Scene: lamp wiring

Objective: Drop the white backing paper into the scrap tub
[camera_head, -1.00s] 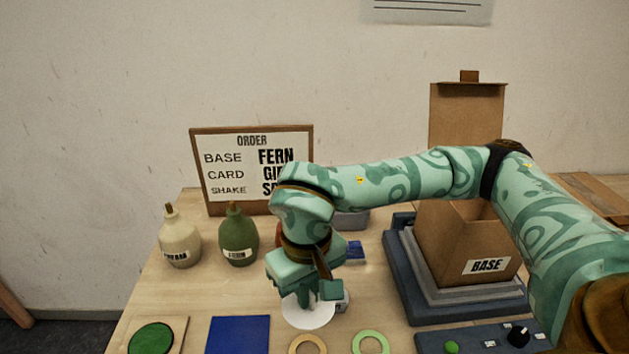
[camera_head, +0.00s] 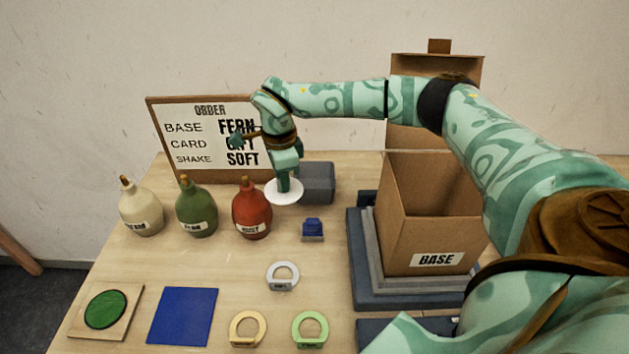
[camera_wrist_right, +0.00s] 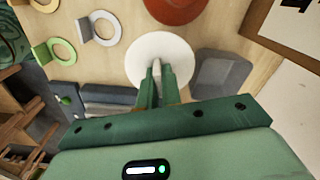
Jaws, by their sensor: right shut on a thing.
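The white backing paper (camera_head: 283,196) is a round disc. My right gripper (camera_head: 284,187) is shut on it and holds it near the left end of the dark grey scrap tub (camera_head: 320,184). In the right wrist view the paper (camera_wrist_right: 160,48) spreads around the fingertips (camera_wrist_right: 157,70), and the tub (camera_wrist_right: 222,76) lies just to its right. The paper overlaps the tub's edge in the head view; its exact height is hard to judge. The tub's inside is not clearly seen. My left gripper is not in view.
A red bottle (camera_head: 252,210), a green bottle (camera_head: 196,208) and a cream bottle (camera_head: 141,208) stand left of the paper. An order board (camera_head: 183,119) stands behind. A small blue item (camera_head: 313,229) lies in front. An open cardboard box (camera_head: 408,232) stands right.

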